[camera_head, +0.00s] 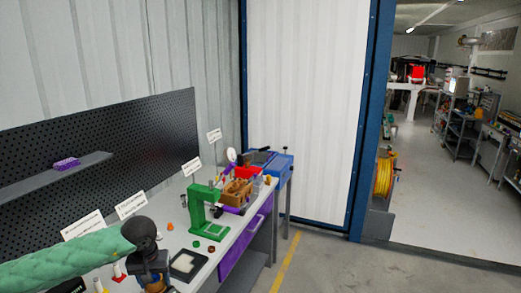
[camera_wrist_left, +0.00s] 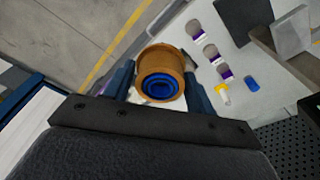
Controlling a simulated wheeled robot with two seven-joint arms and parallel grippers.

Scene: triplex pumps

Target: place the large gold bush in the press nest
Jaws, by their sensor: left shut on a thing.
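My left gripper (camera_head: 155,279) is low in the head view, over the near end of the workbench. In the left wrist view its two dark blue fingers (camera_wrist_left: 160,84) are shut on a large gold bush (camera_wrist_left: 147,61), one finger on each side. The bush's round opening faces the camera and shows blue rings inside. In the head view only a small orange-gold part of the bush (camera_head: 156,287) shows below the gripper. A green press (camera_head: 198,206) stands upright on the bench, beyond the gripper and to its right. I cannot clearly make out its nest. My right gripper is not in view.
A dark-framed pale tray (camera_head: 187,265) lies just right of the gripper. Small red and green parts lie near the press base. A wooden-brown block (camera_head: 236,192), a red bin and a blue box (camera_head: 277,166) stand farther along. A pegboard (camera_head: 110,135) backs the bench.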

